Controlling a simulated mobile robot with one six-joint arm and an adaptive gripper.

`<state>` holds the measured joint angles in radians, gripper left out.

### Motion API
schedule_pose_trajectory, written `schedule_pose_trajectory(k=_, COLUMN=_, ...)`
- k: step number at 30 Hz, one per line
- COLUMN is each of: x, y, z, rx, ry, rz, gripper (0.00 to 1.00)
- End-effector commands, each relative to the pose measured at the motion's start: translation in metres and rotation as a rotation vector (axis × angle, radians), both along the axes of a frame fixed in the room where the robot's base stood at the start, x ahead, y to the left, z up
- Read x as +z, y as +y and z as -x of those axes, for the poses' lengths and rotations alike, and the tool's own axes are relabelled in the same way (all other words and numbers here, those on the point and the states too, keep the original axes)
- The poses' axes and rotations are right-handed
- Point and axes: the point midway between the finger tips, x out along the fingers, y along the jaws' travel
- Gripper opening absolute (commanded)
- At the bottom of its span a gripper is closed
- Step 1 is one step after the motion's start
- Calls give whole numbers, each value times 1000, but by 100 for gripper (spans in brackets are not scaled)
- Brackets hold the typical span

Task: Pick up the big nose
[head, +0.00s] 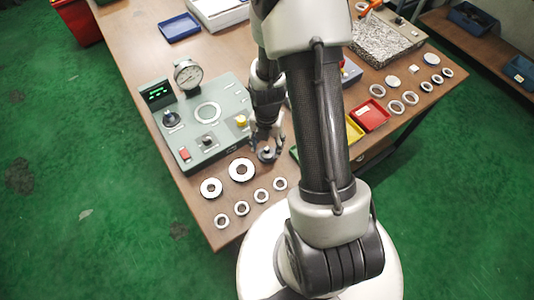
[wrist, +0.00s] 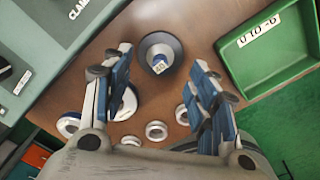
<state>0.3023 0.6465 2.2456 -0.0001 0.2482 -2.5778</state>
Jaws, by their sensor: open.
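The big nose appears to be the dark round piece with a pale rim and a small labelled tip (wrist: 161,52) in the wrist view. It lies on the brown table, just beyond and between my two fingers. In the head view my gripper (head: 268,143) points down over the piece. I cannot read the label on its tip.
Several metal rings lie near the front edge, including a large one (head: 241,169). The grey-green gauge panel (head: 203,140) stands left of my gripper. A green bin (wrist: 268,65) is close on the right in the wrist view. A red bin (head: 369,114) stands further right.

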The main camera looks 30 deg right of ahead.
Motion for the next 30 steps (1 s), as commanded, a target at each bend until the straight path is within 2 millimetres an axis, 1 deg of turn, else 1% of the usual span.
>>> schedule_pose_trajectory(k=1, x=-12, y=-1, z=0, rx=0, ry=2, rz=-1, gripper=54)
schedule_pose_trajectory(k=6, x=-37, y=-2, z=-1, rx=0, ry=3, rz=0, gripper=54)
schedule_pose_trajectory(k=9, x=-41, y=-2, z=-2, rx=0, ry=2, rz=-1, gripper=54)
schedule_pose_trajectory(k=14, x=-39, y=-2, z=-2, rx=0, ry=1, rz=0, gripper=54)
schedule_pose_trajectory(k=30, x=-39, y=-2, z=-2, rx=0, ry=1, rz=0, gripper=18)
